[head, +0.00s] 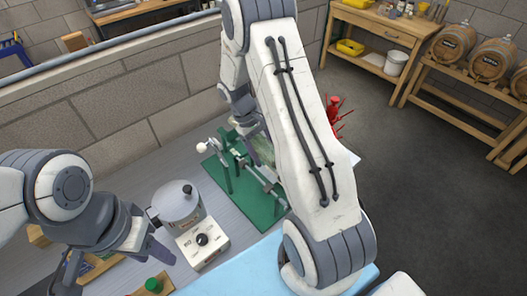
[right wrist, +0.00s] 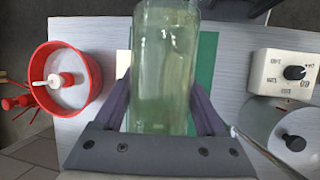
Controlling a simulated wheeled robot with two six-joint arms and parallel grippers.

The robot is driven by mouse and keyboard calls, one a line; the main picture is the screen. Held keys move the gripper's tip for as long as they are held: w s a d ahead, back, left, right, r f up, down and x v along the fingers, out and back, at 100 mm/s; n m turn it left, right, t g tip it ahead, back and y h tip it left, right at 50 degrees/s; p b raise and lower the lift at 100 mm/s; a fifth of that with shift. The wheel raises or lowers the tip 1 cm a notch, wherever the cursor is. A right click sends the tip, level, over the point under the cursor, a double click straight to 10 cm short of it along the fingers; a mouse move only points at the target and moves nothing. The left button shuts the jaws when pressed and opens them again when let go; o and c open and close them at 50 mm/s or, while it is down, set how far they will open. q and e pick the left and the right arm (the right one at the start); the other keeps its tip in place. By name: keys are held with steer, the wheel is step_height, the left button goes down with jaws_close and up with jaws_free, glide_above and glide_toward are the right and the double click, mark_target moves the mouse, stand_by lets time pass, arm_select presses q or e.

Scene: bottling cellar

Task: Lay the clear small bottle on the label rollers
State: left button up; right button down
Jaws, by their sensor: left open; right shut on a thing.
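The clear small bottle (right wrist: 165,75), pale greenish glass, is between the fingers of my right gripper (right wrist: 160,112) in the right wrist view, and that gripper is shut on it. In the head view the bottle (head: 264,150) is partly hidden by my right arm. The label rollers' green base (head: 232,183) lies on the bench below and around the bottle; the arm hides its right part. I cannot tell whether the bottle touches the rollers. My left gripper (head: 118,258) is open and empty at the lower left, left of the grey pot.
A lidded grey pot (head: 178,206) and a white control box with a black knob (head: 203,243) stand left of the rollers. A light blue mat (head: 235,274) and a green-capped object (head: 153,285) are in front. A red spiked stand (head: 335,112) is beyond my right arm.

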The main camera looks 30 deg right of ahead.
step_height(320, 180, down, 8)
steer(key=b, duration=0.6)
steer(key=shift+s+r, duration=0.15)
stand_by(0.5)
steer(key=shift+f, duration=0.45)
stand_by(0.8)
jaws_free()
stand_by(0.3)
